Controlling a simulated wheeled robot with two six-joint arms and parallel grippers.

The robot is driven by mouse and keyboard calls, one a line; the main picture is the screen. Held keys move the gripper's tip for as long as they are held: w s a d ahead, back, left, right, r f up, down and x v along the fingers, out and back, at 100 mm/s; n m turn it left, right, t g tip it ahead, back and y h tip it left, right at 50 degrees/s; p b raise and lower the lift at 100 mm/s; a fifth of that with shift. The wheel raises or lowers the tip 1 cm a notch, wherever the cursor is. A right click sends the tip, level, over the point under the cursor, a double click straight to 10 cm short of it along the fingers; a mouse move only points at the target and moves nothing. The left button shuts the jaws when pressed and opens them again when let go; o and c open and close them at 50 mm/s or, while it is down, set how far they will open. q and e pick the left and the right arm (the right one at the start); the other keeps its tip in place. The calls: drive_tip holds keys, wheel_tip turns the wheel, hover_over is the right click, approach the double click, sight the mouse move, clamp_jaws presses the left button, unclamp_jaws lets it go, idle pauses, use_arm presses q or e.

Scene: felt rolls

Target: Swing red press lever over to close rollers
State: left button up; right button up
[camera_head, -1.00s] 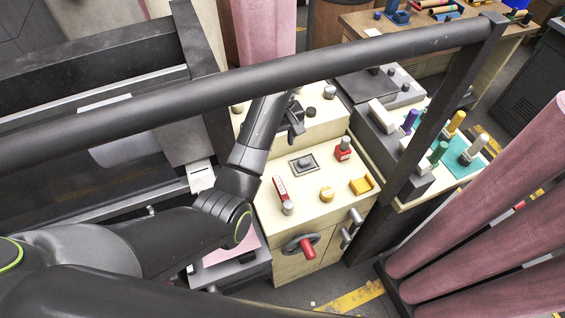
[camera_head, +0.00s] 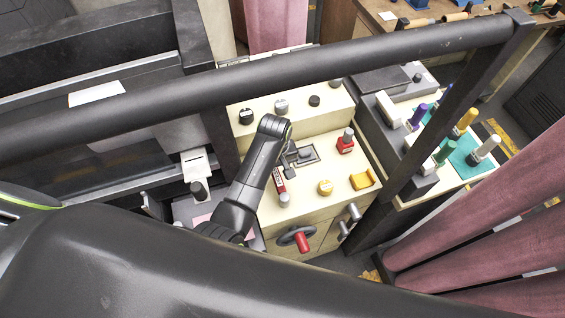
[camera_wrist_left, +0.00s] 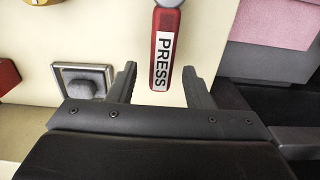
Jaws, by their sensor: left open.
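The red press lever (camera_head: 279,181) lies on the cream console top, with a grey knob at its near end. In the left wrist view the lever (camera_wrist_left: 164,40) carries a white PRESS label, and its label end sits between the two fingertips. My left gripper (camera_wrist_left: 158,72) is open, with a gap on each side of the lever; contact does not show. In the head view my left gripper (camera_head: 284,160) is over the lever's far end, partly hidden by its wrist. The rollers cannot be made out clearly. My right gripper is not in view.
A square-framed grey switch (camera_head: 303,154) is close beside the lever. A black rail (camera_head: 330,62) crosses above the console. A red-handled wheel (camera_head: 300,238) is on its front.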

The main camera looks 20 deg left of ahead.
use_arm(q)
drive_tip(key=shift+f, duration=0.35)
drive_tip(key=shift+s, duration=0.1)
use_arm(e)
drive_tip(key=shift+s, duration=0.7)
use_arm(q)
drive_tip(key=shift+c, duration=0.4)
drive_tip(key=shift+c, duration=1.3)
clamp_jaws()
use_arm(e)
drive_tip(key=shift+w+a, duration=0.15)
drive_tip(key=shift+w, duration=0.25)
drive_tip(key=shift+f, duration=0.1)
